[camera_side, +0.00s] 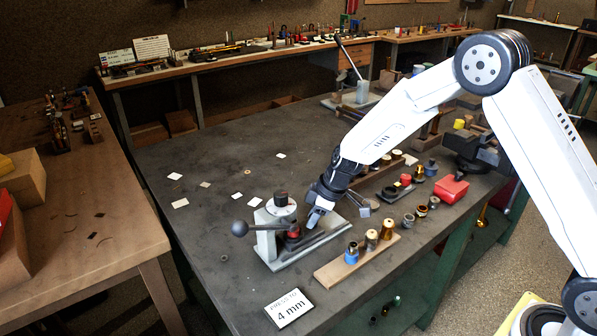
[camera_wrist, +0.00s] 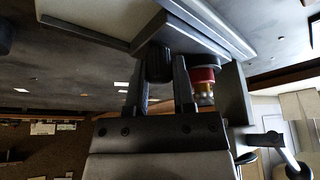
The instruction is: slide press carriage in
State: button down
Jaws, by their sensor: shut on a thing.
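The bench press (camera_side: 268,247) stands on the dark bench in the side view, with a grey base, a round top cap and a ball-ended lever (camera_side: 240,228) pointing left. My gripper (camera_side: 316,216) reaches down at the right end of the press, over its base rail. In the wrist view, which looks upside down, my gripper (camera_wrist: 160,92) is shut on a dark ribbed knob (camera_wrist: 158,62), seemingly the press carriage's handle. A red and brass piece (camera_wrist: 203,82) shows just right of the fingers, inside the press. The carriage itself is mostly hidden by my gripper.
A wooden strip (camera_side: 345,273) with several small brass and blue parts lies just in front of the press. A "4 mm" sign (camera_side: 289,308) lies nearer the front edge. A red box (camera_side: 452,188) stands farther right. The bench left of the press is mostly clear.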

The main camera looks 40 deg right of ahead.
aim_at(303, 231)
jog(key=shift+a, duration=0.1)
dwell(0.7)
jog(key=shift+a, duration=1.7)
jog(key=shift+c, duration=2.2)
grip_release()
jog(key=shift+d+r, duration=0.1)
jog(key=shift+r, duration=0.05)
jog(key=shift+r, duration=0.2)
jog(key=v, duration=0.7)
jog(key=shift+s, duration=0.2)
